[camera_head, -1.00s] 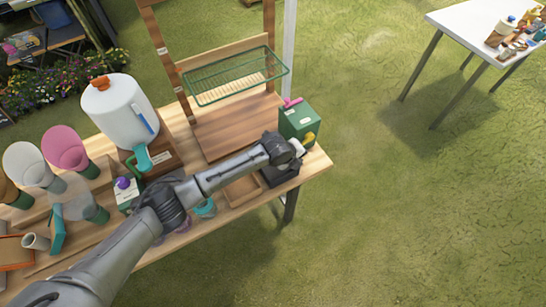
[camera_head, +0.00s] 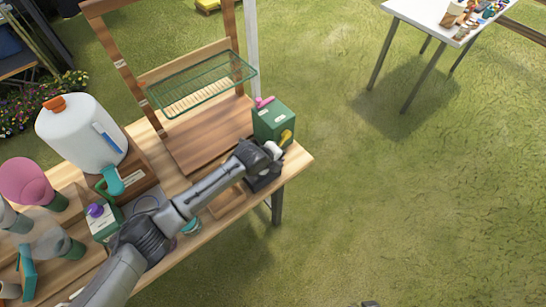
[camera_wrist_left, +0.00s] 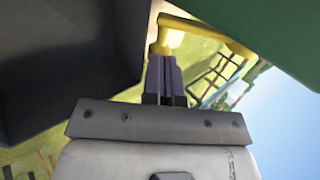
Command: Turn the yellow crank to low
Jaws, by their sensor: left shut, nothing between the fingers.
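The yellow crank (camera_head: 287,136) sticks out from the front of a green box (camera_head: 273,119) at the right end of the wooden table. In the left wrist view, the crank (camera_wrist_left: 208,30) is a bent yellow bar with its grip end just beyond my fingertips. My left gripper (camera_head: 277,150) is shut and empty, close beside the crank. In that wrist view its fingers (camera_wrist_left: 163,62) are together and overlap the grip end; I cannot tell whether they touch it. Any low marking is not readable. My right gripper is not clearly in view.
A pink lever (camera_head: 264,102) sits on top of the green box. A green wire rack (camera_head: 202,82) and a white dispenser (camera_head: 80,132) stand to the left. Open grass lies right of the table.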

